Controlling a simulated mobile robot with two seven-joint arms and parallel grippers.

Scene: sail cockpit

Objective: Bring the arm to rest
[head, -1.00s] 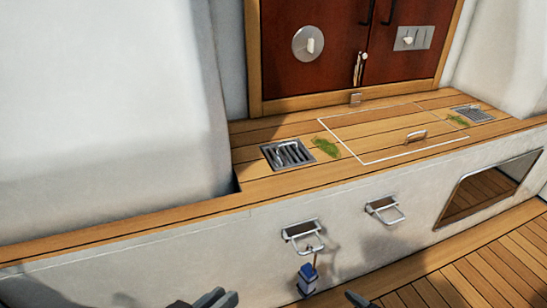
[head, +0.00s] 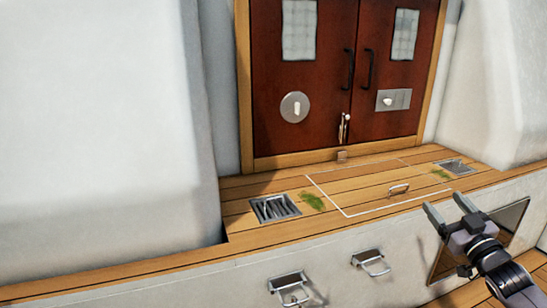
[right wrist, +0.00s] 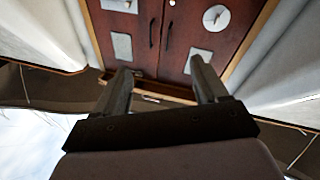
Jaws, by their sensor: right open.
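My right gripper (head: 447,212) is at the lower right of the head view, in front of the white bench face and the dark opening. Its two fingers are spread with nothing between them. In the right wrist view the same gripper (right wrist: 165,75) shows both fingers apart and empty, with the red-brown doors (right wrist: 165,35) beyond them, upside down. It touches nothing that I can see. My left gripper is not in the head view.
Red-brown double doors (head: 345,80) stand at the back. The wooden ledge (head: 285,235) carries a grate (head: 274,207), green patches and a hatch handle (head: 399,189). Two metal handles, one at left (head: 289,285) and one at right (head: 371,262), stick out from the white face (head: 330,270).

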